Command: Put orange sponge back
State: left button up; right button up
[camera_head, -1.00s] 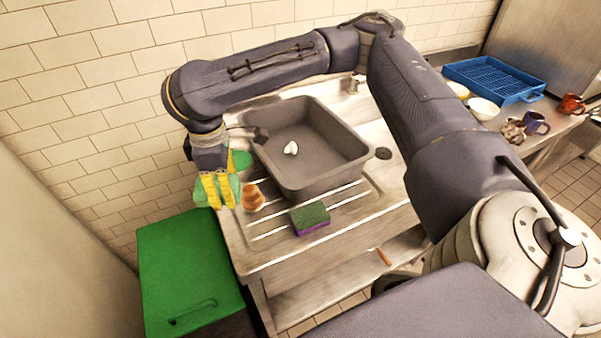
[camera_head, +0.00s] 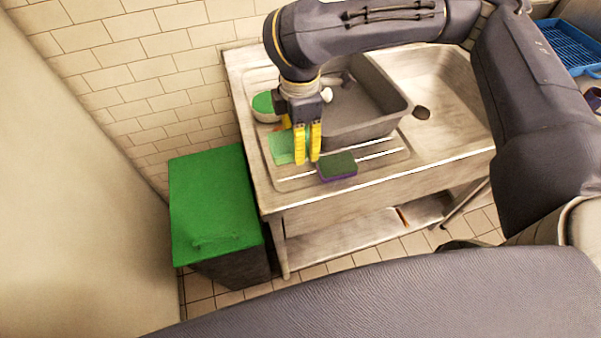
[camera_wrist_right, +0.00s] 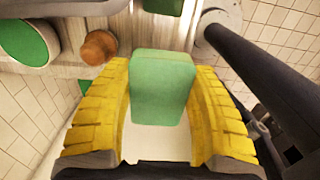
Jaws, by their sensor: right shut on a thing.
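My right gripper (camera_head: 307,158) hangs over the ribbed drainboard (camera_head: 372,151), with its yellow fingers shut on a sponge. The held sponge shows a light green face (camera_wrist_right: 163,88) between the fingers in the right wrist view. In the head view the same sponge (camera_head: 281,148) sticks out left of the fingers. No orange shows on it; its other face is hidden. A second sponge (camera_head: 338,166), dark green over purple, lies on the drainboard just right of the fingers. My left gripper is not in view.
A round white container with a green top (camera_head: 264,106) and a brown round object (camera_wrist_right: 98,47) stand behind the gripper. The grey basin (camera_head: 350,128) is behind and to the right. A green-lidded bin (camera_head: 207,200) stands left of the counter. A blue rack (camera_head: 568,50) is far right.

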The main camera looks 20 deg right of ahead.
aim_at(300, 180)
jog(key=shift+f, duration=6.4)
jog(key=shift+f, duration=0.1)
jog(key=o, duration=1.1)
jog(key=shift+r, duration=6.1)
